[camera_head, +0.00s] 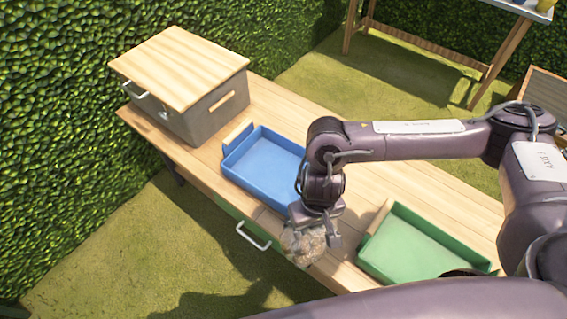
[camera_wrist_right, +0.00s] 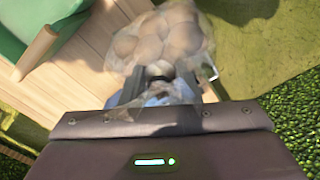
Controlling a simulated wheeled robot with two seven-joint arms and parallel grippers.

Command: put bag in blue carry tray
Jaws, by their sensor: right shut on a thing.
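The clear bag of round brownish things (camera_head: 304,244) hangs at the front edge of the table, just in front of the blue carry tray. It also shows in the right wrist view (camera_wrist_right: 163,38). My right gripper (camera_head: 318,234) is shut on the top of the bag; its fingers (camera_wrist_right: 158,84) pinch the clear film in the wrist view. The blue carry tray (camera_head: 262,168) lies on the table behind and left of the gripper and looks empty. My arm hides its right end. My left gripper is not in view.
An empty green tray (camera_head: 422,246) lies on the table to the right. A grey box with a wooden lid (camera_head: 180,68) stands at the far left end. A green drawer with a metal handle (camera_head: 252,236) is in the table's front. Hedges stand behind and left.

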